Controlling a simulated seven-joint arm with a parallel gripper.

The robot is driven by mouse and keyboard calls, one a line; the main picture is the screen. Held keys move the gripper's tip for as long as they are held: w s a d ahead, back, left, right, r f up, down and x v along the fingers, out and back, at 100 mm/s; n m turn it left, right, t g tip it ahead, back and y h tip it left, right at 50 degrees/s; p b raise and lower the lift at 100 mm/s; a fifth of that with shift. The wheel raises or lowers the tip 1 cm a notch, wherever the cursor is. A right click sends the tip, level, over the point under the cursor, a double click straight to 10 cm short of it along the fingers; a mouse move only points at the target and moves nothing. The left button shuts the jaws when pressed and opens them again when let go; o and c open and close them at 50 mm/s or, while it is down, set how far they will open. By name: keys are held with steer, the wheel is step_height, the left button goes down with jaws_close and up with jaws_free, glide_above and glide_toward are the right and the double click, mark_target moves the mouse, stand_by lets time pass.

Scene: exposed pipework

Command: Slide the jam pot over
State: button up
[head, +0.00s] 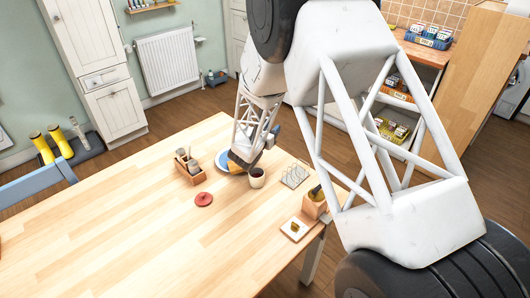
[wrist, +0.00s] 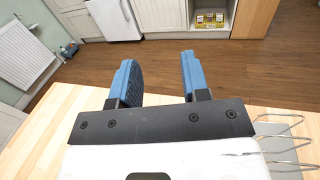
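A small pale pot with dark contents (head: 257,179) stands upright on the wooden table in the head view. It is the likeliest jam pot, but I cannot tell for sure; it could be a mug. My gripper (wrist: 157,62) shows in the wrist view with its two blue fingers apart and nothing between them. In the head view the end of my arm is just behind and left of the pot, over a blue plate (head: 222,165). The fingers are mostly hidden there, and I see no contact with the pot. The pot is not visible in the wrist view.
A wooden caddy with jars (head: 189,170) stands left of the plate. A red disc (head: 204,199) lies in front. A wire toast rack (head: 295,175), a wooden box (head: 314,205) and a square dish (head: 295,229) are to the right. The table's left side is mostly clear.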

steer(key=s+a+f+m+g+y, duration=0.1)
steer(key=s+m+g, duration=0.3)
steer(key=m, duration=0.5)
steer(key=s+a+f+m+g+y, duration=0.1)
steer(key=s+f+m+g+y, duration=0.1)
steer(key=m+g, duration=0.4)
steer(key=s+a+f+m+g+y, duration=0.1)
steer(key=s+m+g+y, duration=0.2)
steer(key=m, duration=0.8)
steer(key=shift+s+a+f+m+g, duration=0.1)
steer(key=shift+s+g, duration=0.25)
steer(key=shift+s, duration=0.35)
steer(key=shift+s+a+f+m+g, duration=0.15)
steer(key=shift+s+g, duration=0.25)
steer(key=shift+s, duration=0.3)
steer(key=shift+s+a+f+m+g, duration=0.1)
steer(key=shift+s+g, duration=0.25)
steer(key=shift+s, duration=0.35)
steer(key=m+y, duration=0.1)
steer(key=m, duration=0.1)
steer(key=s+m+y, duration=0.1)
steer(key=m, duration=0.1)
steer(key=s+d+r+m+y, duration=0.1)
steer(key=m, duration=0.1)
steer(key=shift+s+m, duration=0.2)
steer(key=shift+m, duration=0.15)
